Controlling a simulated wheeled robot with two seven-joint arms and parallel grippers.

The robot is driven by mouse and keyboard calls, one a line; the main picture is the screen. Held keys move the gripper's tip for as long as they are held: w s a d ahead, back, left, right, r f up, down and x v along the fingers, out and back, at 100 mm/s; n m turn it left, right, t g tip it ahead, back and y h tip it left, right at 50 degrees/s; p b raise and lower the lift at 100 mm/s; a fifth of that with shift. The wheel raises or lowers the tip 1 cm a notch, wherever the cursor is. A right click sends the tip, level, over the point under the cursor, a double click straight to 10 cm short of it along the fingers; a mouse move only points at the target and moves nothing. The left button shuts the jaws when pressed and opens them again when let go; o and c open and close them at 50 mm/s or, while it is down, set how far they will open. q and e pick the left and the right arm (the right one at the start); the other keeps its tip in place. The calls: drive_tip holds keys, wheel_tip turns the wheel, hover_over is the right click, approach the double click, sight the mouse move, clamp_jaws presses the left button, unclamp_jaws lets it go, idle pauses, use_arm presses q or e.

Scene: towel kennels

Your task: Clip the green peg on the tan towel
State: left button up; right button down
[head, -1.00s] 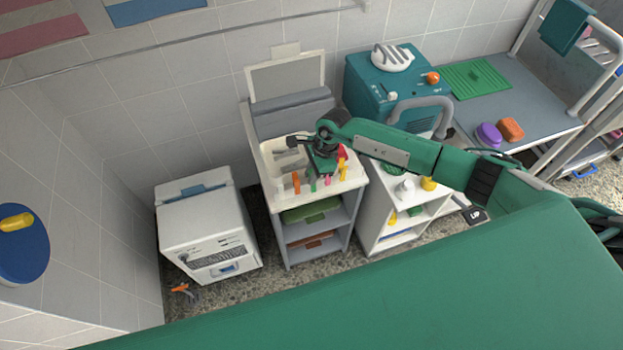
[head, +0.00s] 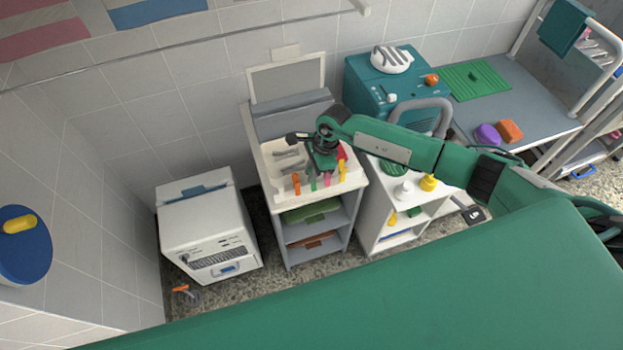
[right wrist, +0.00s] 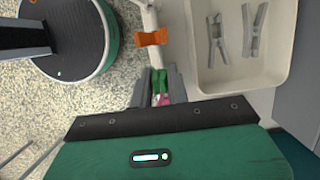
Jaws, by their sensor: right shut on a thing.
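The green peg (head: 313,184) stands at the front rim of the white-topped cart, in a row of coloured pegs. My right gripper (head: 318,172) reaches down over this rim. In the right wrist view the jaws of my right gripper (right wrist: 156,88) are shut on the green peg (right wrist: 160,77), with a bit of pink showing just below it. The peg's lower part is hidden. I cannot pick out a tan towel; pink and blue cloths hang at the top left. My left gripper is out of view.
An orange peg (right wrist: 152,38) sits on the rim close to the jaws. A white tray (right wrist: 203,78) beside them holds grey pegs (right wrist: 218,40). A white machine (head: 208,230) stands left of the cart, and a white shelf unit (head: 372,222) stands right.

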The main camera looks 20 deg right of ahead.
drive_tip(key=shift+r+p, duration=1.2)
drive_tip(key=shift+r, duration=1.65)
